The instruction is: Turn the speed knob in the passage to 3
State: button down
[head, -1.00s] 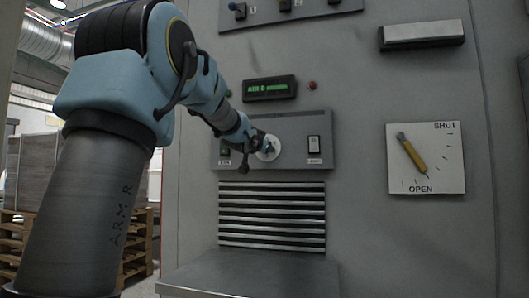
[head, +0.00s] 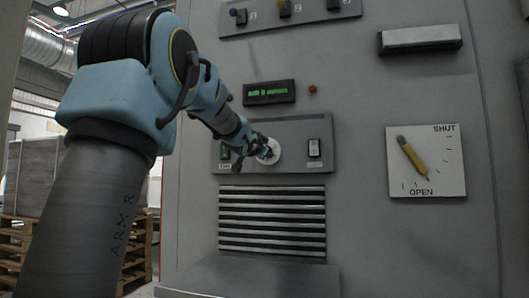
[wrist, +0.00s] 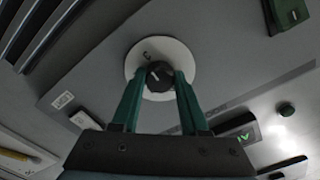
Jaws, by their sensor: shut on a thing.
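The speed knob is a dark round knob (wrist: 158,76) with a pale pointer line, set on a white round dial (wrist: 180,58). In the wrist view my gripper (wrist: 159,84) has its two green fingers on either side of the knob, shut on it. One dark mark shows on the dial, but I cannot read it surely. In the head view the dial (head: 271,150) sits in the middle of a grey control panel (head: 292,130), and my gripper (head: 264,149) partly covers it. The knob itself is mostly hidden there.
A green-lit display (head: 268,92) and a red lamp (head: 312,89) are above the panel. A white rocker switch (head: 314,148) is to the right, a green switch (head: 225,153) to the left. A louvred vent (head: 272,220) and a metal ledge (head: 250,278) lie below. A yellow-handled lever (head: 412,157) is at right.

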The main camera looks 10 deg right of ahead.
jog(key=shift+f, duration=0.1)
jog(key=shift+c, duration=2.1)
grip_release()
jog(key=shift+s, duration=0.1)
jog(key=v, duration=1)
jog(key=shift+s+a+b, duration=0.15)
jog(key=shift+s+b, duration=0.15)
jog(key=shift+b, duration=0.05)
